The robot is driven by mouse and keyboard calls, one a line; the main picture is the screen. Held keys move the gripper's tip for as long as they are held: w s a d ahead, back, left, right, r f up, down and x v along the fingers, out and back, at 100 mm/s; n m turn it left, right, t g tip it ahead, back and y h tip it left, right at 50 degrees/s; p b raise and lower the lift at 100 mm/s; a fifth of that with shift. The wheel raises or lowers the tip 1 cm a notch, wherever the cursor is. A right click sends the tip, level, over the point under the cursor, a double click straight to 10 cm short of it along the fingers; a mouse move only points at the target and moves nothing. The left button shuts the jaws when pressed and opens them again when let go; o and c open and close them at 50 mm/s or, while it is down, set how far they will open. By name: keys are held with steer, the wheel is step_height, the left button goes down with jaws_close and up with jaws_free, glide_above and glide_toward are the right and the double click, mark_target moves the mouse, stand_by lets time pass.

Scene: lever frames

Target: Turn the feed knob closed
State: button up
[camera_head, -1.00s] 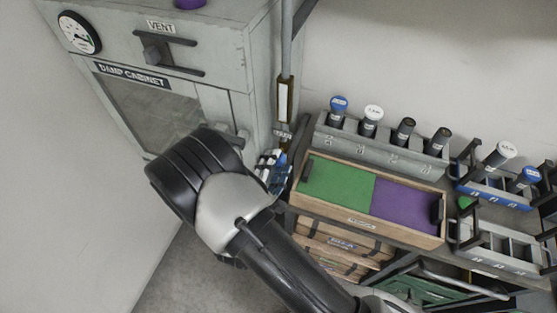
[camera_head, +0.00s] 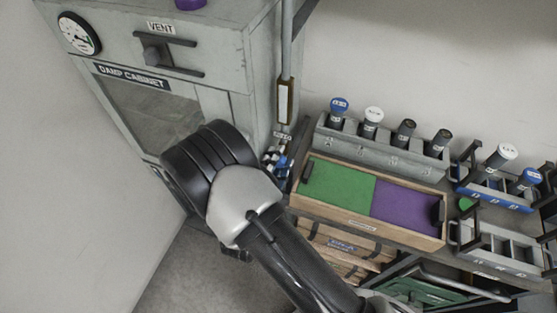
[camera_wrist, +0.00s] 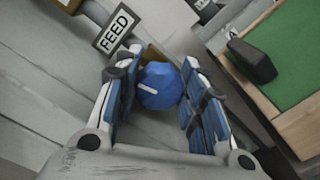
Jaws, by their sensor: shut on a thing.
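The feed knob (camera_wrist: 160,86) is blue and faceted, with a white pointer mark on its left part, in the middle of the wrist view. The FEED label (camera_wrist: 112,36) is on the grey surface beside it, at the upper left. My gripper (camera_wrist: 162,98) has its blue-padded fingers on both sides of the knob and is shut on it. In the head view my gripper (camera_head: 278,160) shows only in part beside the cabinet's right side, beyond my dark wrist.
The damp cabinet (camera_head: 215,67) stands left of my gripper, with a vent handle and gauge. A wooden tray (camera_head: 372,229) with green and purple panels is close on the right. Racks of capped bottles (camera_head: 380,150) stand behind it.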

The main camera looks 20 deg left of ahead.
steer(key=shift+m, duration=1.6)
steer(key=shift+c, duration=0.2)
steer(key=o, duration=0.8)
steer(key=s, duration=1.2)
steer(key=shift+a, duration=0.4)
